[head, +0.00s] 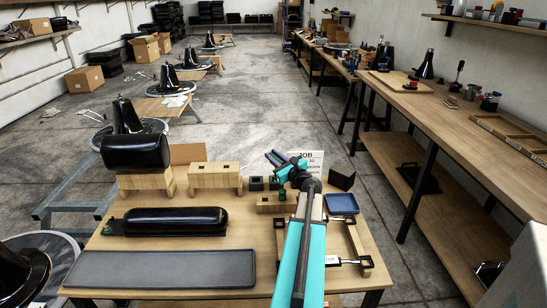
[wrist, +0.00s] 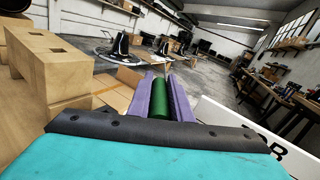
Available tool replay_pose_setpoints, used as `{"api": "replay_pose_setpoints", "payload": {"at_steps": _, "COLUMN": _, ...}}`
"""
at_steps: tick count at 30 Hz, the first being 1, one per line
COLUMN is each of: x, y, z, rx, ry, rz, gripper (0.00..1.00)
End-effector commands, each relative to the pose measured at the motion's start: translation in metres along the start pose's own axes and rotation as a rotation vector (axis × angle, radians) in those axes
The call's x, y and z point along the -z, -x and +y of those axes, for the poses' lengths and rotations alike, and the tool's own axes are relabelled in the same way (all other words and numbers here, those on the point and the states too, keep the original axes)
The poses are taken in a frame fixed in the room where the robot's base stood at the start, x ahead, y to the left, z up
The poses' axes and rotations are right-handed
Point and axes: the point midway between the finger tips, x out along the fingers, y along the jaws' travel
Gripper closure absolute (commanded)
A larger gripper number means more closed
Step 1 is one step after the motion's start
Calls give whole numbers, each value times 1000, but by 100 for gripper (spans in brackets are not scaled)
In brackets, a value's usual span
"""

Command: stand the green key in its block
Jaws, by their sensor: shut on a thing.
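My gripper (head: 274,156) is raised over the far right part of the near table, tilted up and away. In the wrist view its purple fingers (wrist: 162,100) are shut on the green key (wrist: 161,103), a green cylinder lying along between them. The key's far end is hidden. Wooden blocks stand along the table's far side: a wide one with square holes in its top (head: 215,176), one at the left (head: 146,181) and a low one (head: 271,203) below my gripper. I cannot tell which block is the key's. A small green piece (head: 282,194) shows at the low block.
A black padded roll (head: 177,220) and a dark grey mat (head: 160,269) lie on the table (head: 240,237). A white sign (head: 310,160) stands behind my gripper.

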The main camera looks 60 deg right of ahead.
Motion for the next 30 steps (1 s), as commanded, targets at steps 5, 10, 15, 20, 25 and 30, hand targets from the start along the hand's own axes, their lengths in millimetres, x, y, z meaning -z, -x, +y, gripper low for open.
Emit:
{"api": "replay_pose_setpoints", "payload": {"at_steps": 5, "x": 0, "y": 0, "z": 0, "rx": 0, "ry": 0, "rz": -1, "gripper": 75}}
{"api": "replay_pose_setpoints", "payload": {"at_steps": 10, "x": 0, "y": 0, "z": 0, "rx": 0, "ry": 0, "rz": 0, "gripper": 60}}
{"api": "replay_pose_setpoints", "payload": {"at_steps": 15, "x": 0, "y": 0, "z": 0, "rx": 0, "ry": 0, "rz": 1, "gripper": 60}}
{"api": "replay_pose_setpoints", "payload": {"at_steps": 20, "x": 0, "y": 4, "z": 0, "rx": 0, "ry": 0, "rz": 1, "gripper": 60}}
{"api": "replay_pose_setpoints", "payload": {"at_steps": 25, "x": 0, "y": 16, "z": 0, "rx": 1, "ry": 0, "rz": 1, "gripper": 60}}
{"api": "replay_pose_setpoints", "payload": {"at_steps": 30, "x": 0, "y": 35, "z": 1, "rx": 2, "ry": 0, "rz": 1, "gripper": 60}}
